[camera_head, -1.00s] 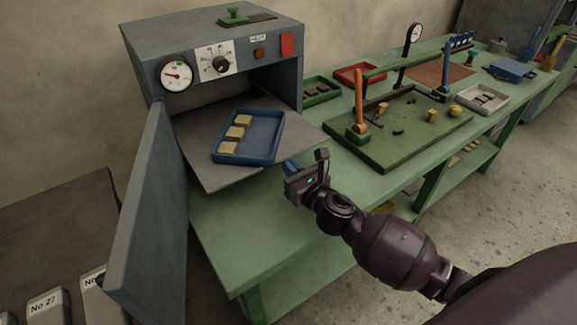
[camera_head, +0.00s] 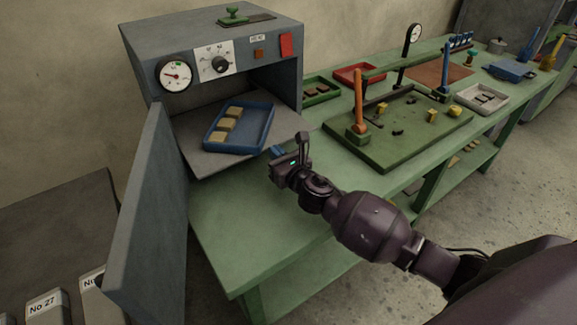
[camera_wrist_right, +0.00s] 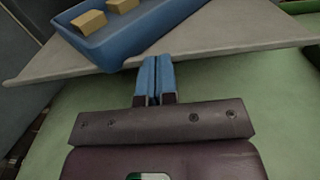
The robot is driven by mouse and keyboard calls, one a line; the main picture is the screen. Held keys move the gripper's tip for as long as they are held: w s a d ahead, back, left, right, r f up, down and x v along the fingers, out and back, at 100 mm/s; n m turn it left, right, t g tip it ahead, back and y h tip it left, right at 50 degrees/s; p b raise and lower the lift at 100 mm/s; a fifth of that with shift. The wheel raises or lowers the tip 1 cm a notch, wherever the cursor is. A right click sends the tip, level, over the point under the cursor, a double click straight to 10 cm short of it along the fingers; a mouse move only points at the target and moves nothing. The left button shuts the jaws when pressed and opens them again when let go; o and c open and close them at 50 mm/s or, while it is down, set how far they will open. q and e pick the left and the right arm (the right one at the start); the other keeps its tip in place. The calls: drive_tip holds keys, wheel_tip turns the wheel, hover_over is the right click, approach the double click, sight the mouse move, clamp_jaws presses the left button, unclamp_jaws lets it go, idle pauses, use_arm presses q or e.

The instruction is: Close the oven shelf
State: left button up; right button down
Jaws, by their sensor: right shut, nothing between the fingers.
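The grey oven (camera_head: 215,30) stands on the green bench with its door (camera_head: 145,220) swung open at the left. Its grey shelf (camera_head: 200,164) sticks part way out of the opening. A blue tray (camera_head: 240,127) with several tan blocks (camera_head: 228,124) lies on the shelf. My right gripper (camera_head: 277,151) is shut and empty at the shelf's front edge, towards its right side. In the right wrist view its blue fingertips (camera_wrist_right: 155,78) are together at the shelf's edge (camera_wrist_right: 215,50), below the tray; I cannot tell whether they touch it. My left gripper is not in view.
The green bench (camera_head: 225,220) is clear in front of the shelf. To the right stand a green board fixture (camera_head: 385,150) with an orange handle, a green tray (camera_head: 320,92), a red tray (camera_head: 360,74) and a white tray (camera_head: 482,98). Labelled boxes (camera_head: 45,308) are at lower left.

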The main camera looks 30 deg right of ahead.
sight(254, 129)
drive_tip(key=w, duration=0.3)
drive_tip(key=w+a+b, duration=0.1)
drive_tip(key=w, duration=0.7)
drive_tip(key=shift+a+f+b, duration=0.15)
drive_tip(key=shift+a+b, duration=0.15)
drive_tip(key=shift+b, duration=0.05)
drive_tip(key=shift+w, duration=0.25)
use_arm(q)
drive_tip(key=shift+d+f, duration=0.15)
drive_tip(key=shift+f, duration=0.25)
use_arm(e)
drive_tip(key=shift+r, duration=0.35)
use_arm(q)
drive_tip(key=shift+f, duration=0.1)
use_arm(e)
drive_tip(key=shift+w+r, duration=0.1)
drive_tip(key=shift+r, duration=0.05)
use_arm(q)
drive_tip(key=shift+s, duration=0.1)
